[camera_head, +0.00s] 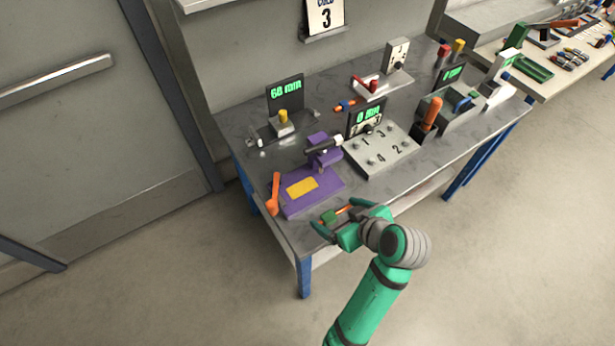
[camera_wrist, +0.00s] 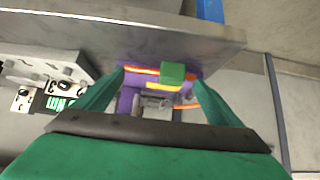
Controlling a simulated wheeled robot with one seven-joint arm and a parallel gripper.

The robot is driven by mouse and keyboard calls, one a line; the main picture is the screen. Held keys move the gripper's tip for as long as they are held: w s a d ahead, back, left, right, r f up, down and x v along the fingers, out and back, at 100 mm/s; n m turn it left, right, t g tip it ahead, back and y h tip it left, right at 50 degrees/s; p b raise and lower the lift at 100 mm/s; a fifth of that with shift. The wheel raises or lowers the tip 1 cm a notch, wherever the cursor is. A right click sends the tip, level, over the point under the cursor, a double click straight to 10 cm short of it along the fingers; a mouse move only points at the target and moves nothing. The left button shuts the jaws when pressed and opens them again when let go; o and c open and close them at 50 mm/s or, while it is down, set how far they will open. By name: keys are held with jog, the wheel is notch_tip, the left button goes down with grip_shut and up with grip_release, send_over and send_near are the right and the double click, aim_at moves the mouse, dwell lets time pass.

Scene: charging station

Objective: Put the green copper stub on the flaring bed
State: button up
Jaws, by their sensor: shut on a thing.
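The green copper stub, an orange copper rod with a green block on it (camera_head: 330,217), is held crosswise between the fingers of my gripper (camera_head: 342,215). In the wrist view, the green block (camera_wrist: 173,72) sits right of centre between the two green fingers (camera_wrist: 158,88), with the orange rod reaching to its left. The stub is at the front edge of the bench, near the purple tool. The flaring bed appears to be the purple base (camera_head: 325,191) with a yellow plate (camera_head: 301,187), just beyond my gripper; in the wrist view my gripper and the stub partly cover it.
An orange handle (camera_head: 274,193) stands at the purple base's left. A numbered grey panel (camera_head: 382,150) lies to its right, and a post with a dark cylinder (camera_head: 323,148) rises behind. A display stand (camera_head: 286,97) is farther back. The bench's front-left corner (camera_head: 304,240) is bare.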

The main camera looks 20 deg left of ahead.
jog(key=w+a, duration=0.2)
jog(key=a, duration=0.1)
jog(key=w+a, duration=0.3)
jog(key=a, duration=0.1)
jog(key=w+a, duration=0.3)
jog(key=shift+a, duration=0.4)
jog(key=shift+f, duration=0.25)
jog(key=shift+f, duration=0.15)
jog(key=o, duration=0.9)
jog(key=shift+o, duration=0.2)
jog(key=shift+r, duration=0.2)
jog(key=v, duration=1.2)
